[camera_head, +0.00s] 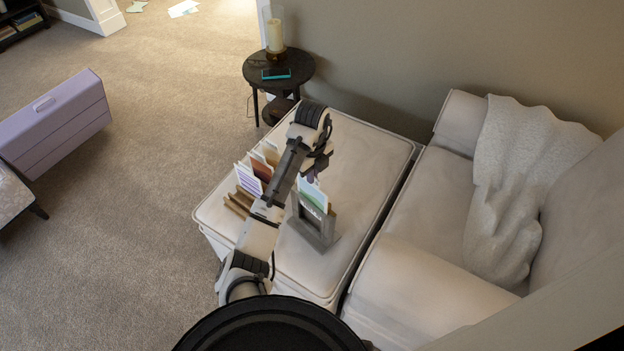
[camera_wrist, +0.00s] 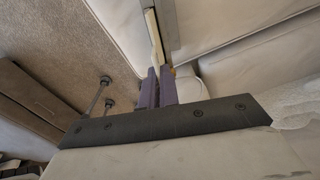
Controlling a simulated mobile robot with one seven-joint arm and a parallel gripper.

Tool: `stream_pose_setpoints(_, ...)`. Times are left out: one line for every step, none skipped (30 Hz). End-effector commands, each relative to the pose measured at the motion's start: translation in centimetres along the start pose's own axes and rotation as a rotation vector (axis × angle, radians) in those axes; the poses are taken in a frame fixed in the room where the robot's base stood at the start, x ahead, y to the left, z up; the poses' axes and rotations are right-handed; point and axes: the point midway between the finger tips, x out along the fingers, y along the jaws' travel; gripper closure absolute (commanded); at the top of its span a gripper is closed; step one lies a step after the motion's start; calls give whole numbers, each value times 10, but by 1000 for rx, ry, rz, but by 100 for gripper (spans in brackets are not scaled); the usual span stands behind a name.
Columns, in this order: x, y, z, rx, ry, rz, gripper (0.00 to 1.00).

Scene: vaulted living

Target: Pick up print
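A thin print (camera_head: 313,193), white with blue and green, stands upright in a grey slotted holder (camera_head: 321,231) on the cream ottoman. My gripper (camera_head: 312,177) is right above it, its purple fingertips at the print's top edge. In the wrist view, my gripper's two purple fingers (camera_wrist: 157,84) are close together. A pale thin strip, the print seen edge-on (camera_wrist: 153,38), runs in between them. The fingers look shut on it. The print's lower part is hidden by the holder's front.
A wooden rack (camera_head: 239,203) with several upright cards stands on the ottoman (camera_head: 363,158), left of my arm. The sofa (camera_head: 420,217) is close on the right. A dark side table (camera_head: 300,68) with a candle holder and a teal item stands behind.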

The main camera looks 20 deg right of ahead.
Motion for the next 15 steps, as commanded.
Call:
stream_pose_setpoints(-18, 1, 2, 0, -5, 0, 100)
stream_pose_setpoints(-25, 1, 3, -1, -6, 1, 100)
stream_pose_setpoints(-31, 1, 2, 0, -6, 0, 100)
stream_pose_setpoints(-36, 0, 2, 0, -6, 0, 100)
stream_pose_setpoints(-42, 1, 2, -1, -6, 0, 100)
stream_pose_setpoints(-49, 1, 2, -1, -6, 1, 100)
stream_pose_setpoints(-53, 1, 2, 0, -5, 1, 100)
stream_pose_setpoints(-57, 0, 2, 1, -6, 0, 100)
stream_pose_setpoints(-62, 0, 2, 0, -5, -1, 100)
stream_pose_setpoints(-67, 0, 2, 0, -6, 0, 100)
stream_pose_setpoints(-70, 0, 2, 0, -4, 0, 100)
stream_pose_setpoints(-75, 1, 2, -1, -4, 1, 100)
stream_pose_setpoints(-78, 0, 2, 0, -4, 1, 100)
stream_pose_setpoints(-81, 0, 1, 0, -4, 0, 100)
stream_pose_setpoints(-84, 0, 1, 0, -3, 0, 100)
